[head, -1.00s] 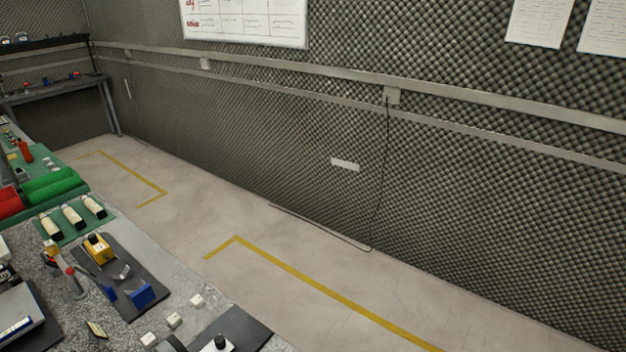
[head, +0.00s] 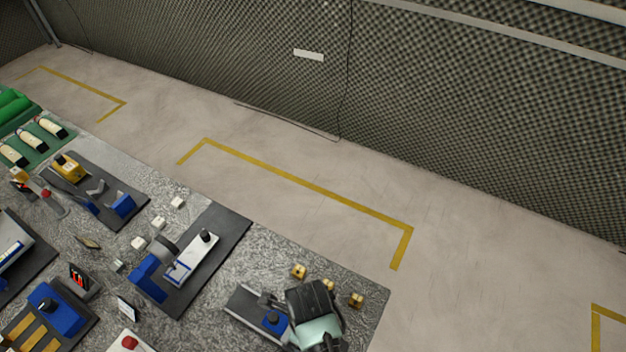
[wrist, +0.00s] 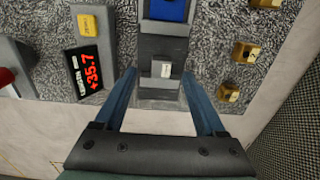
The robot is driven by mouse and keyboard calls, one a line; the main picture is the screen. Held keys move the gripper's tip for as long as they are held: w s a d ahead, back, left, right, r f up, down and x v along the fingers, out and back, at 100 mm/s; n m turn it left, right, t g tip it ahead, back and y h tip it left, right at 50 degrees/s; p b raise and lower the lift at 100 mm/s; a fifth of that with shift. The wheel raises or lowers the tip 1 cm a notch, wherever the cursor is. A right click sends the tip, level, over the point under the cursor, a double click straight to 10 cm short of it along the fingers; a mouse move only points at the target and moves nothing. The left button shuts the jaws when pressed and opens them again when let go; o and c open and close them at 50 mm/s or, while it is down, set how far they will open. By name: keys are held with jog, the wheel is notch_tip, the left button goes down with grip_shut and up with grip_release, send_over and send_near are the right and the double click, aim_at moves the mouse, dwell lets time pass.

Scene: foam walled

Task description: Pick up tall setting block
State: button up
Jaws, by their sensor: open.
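My gripper (wrist: 160,76) is open in the wrist view, its two blue fingers spread wide. A grey block with a small white label (wrist: 162,70) shows between the fingertips, at the near end of a dark stand with a blue part (wrist: 168,10). It may be the tall setting block, but I cannot read the label. The fingers do not visibly touch it. In the head view my arm hides it beside the dark stand (head: 247,302). Three small gold blocks (wrist: 229,92) stand apart to the right; they also show in the head view (head: 299,271).
The bench edge is close on the right. Fixtures and white blocks (head: 160,222) fill the bench's left part. Floor beyond the bench is clear.

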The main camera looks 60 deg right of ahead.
jog(key=shift+s+d+f+p, duration=0.1)
jog(key=shift+s+f+p, duration=0.1)
jog(key=shift+f, duration=0.9)
jog(key=shift+s+d+f+p, duration=0.1)
jog(key=shift+s+f+p, duration=0.05)
jog(key=shift+f, duration=0.95)
jog(key=shift+c, duration=0.3)
grip_shut()
